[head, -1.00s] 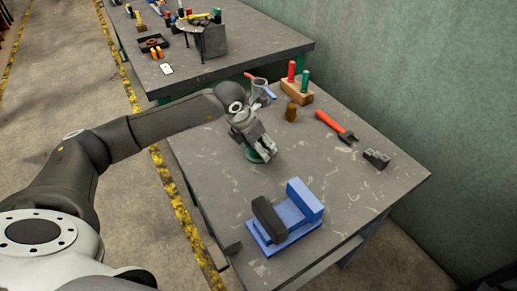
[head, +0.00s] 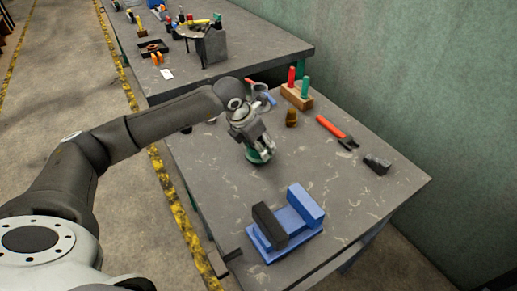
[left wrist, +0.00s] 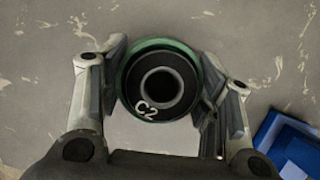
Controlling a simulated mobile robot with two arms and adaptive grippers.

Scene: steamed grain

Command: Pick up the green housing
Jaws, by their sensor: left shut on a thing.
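The green housing (head: 256,158) is a short round part with a green outer rim, partly hidden under my left gripper (head: 263,148) in the head view. In the left wrist view the housing (left wrist: 127,72) shows from above, with a dark ring face, a round central hole and the marking "C2". My left gripper (left wrist: 160,88) has one finger on each side of the housing and is shut on it. The housing is at or close to the tabletop; I cannot tell whether it touches. My right gripper is not in view.
A blue vise (head: 302,206) with a dark jaw stands near the table's front. Behind are a brown cylinder (head: 291,118), a wooden block (head: 297,97) with red and green handles, red-handled pliers (head: 334,130) and a dark grey block (head: 377,164). The table's middle right is clear.

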